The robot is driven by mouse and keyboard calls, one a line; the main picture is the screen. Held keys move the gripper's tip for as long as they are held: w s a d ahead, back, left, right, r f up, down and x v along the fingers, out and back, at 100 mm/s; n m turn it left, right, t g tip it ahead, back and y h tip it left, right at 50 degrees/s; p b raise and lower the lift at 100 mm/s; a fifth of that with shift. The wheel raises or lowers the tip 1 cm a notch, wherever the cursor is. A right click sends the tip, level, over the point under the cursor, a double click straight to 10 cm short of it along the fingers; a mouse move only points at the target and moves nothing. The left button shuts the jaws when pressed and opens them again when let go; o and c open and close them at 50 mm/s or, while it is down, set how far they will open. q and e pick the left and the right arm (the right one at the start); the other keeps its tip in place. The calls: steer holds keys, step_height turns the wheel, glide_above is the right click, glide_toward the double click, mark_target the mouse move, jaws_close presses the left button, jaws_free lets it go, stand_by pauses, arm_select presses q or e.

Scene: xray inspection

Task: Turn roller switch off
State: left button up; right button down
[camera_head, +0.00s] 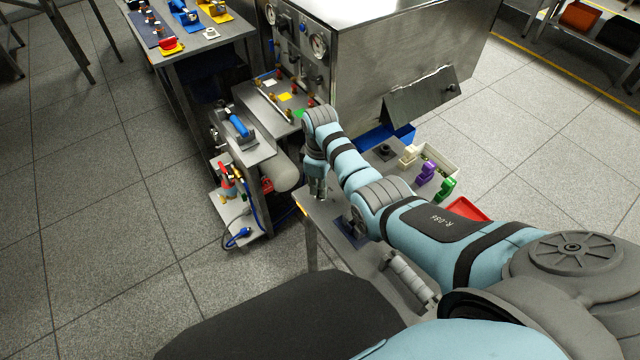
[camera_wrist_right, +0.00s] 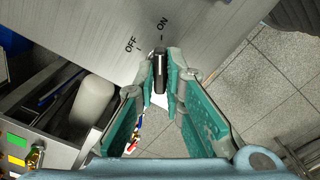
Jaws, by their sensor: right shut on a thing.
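The roller switch (camera_wrist_right: 160,72) is a small black lever on a brushed metal panel (camera_wrist_right: 110,35) in the right wrist view. The printed words OFF and ON stand above it, and the lever points up towards ON. My right gripper (camera_wrist_right: 161,86) has its green-padded fingers on both sides of the lever and is shut on it. In the head view my right gripper (camera_head: 317,188) points down by the edge of a grey table, and the switch cannot be made out there. My left gripper is not in view.
A large steel machine with gauges (camera_head: 400,50) stands at the back. A pale roller (camera_head: 284,172) lies left of my right gripper. Purple (camera_head: 426,173) and green (camera_head: 446,189) items stand right of my arm, near a white bin (camera_head: 440,158). Floor is clear at left.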

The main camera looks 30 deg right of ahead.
steer(key=shift+r+n+p, duration=0.15)
steer(key=shift+n+p, duration=0.55)
steer(key=shift+n, duration=0.2)
steer(key=n+p, duration=0.1)
steer(key=n, duration=0.1)
steer(key=shift+n, duration=0.3)
steer(key=n+p, duration=0.1)
steer(key=n, duration=0.2)
steer(key=shift+n, duration=0.3)
steer(key=shift+n+p, duration=0.4)
steer(key=shift+n, duration=1.3)
steer(key=c, duration=1.7)
jaws_free()
